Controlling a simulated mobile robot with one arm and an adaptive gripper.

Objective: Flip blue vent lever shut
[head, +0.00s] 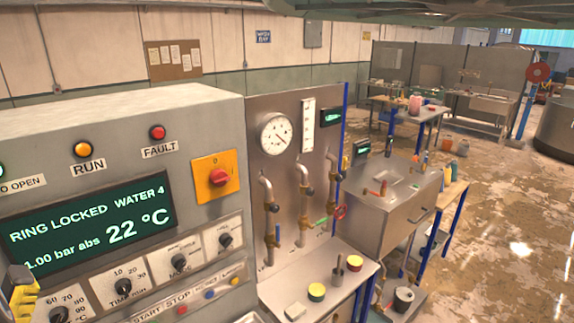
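The blue vent lever (278,237) is small in the head view. It shows as a short, roughly upright blue bar beside the lower part of the leftmost bent pipe (267,205) on the steel panel. At this size I cannot tell whether its valve is open or shut. A green lever (321,221) sits by the middle pipe and a red handwheel (340,212) by the right pipe. No gripper of mine can be made out. A yellow and grey part (22,295) is cut off at the left edge, and I cannot tell what it belongs to.
The control cabinet (100,125) fills the left; its display (90,225) reads "RING LOCKED", 22 °C, 1.00 bar abs. A red rotary switch (218,178) is on its front. A bench (345,262) with tins stands below the pipes. Open floor (510,220) lies to the right.

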